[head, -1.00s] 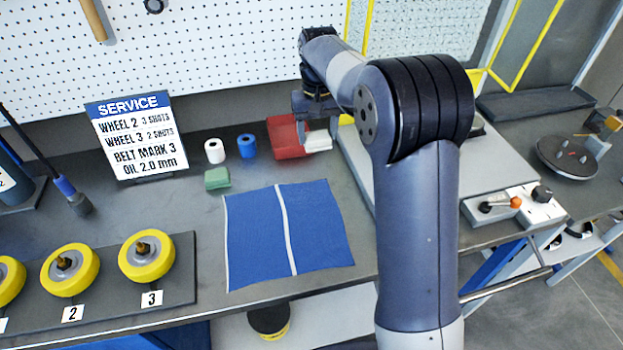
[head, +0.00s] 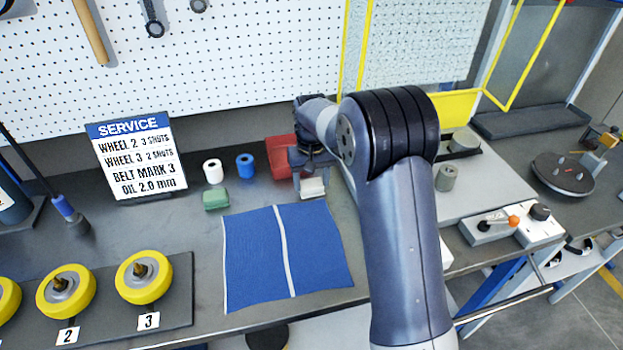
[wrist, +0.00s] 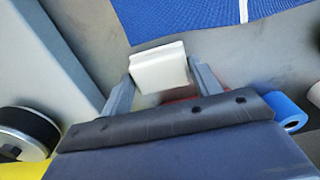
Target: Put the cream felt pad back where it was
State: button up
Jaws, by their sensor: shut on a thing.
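The cream felt pad (head: 313,188) is a small pale block. It is between the fingers of my gripper (head: 309,174), near the back right corner of the blue cloth (head: 255,255). In the wrist view the pad (wrist: 158,66) sits between the two fingers of my gripper (wrist: 164,78), which are shut on its sides. I cannot tell whether the pad touches the bench. The red tray (head: 280,160) is just behind and left of my gripper, partly hidden by it.
A white roll (head: 213,171), a blue roll (head: 245,166) and a green block (head: 215,199) stand left of the tray. A grey raised plate (head: 475,195) lies to the right. The service sign (head: 137,157) stands at the back left. Bare bench lies around the cloth.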

aim_at(312, 183)
jog(key=shift+f, duration=0.2)
jog(key=o, duration=0.9)
jog(key=shift+o, duration=0.2)
notch_tip(312, 183, up, 12)
jog(key=shift+r, duration=0.2)
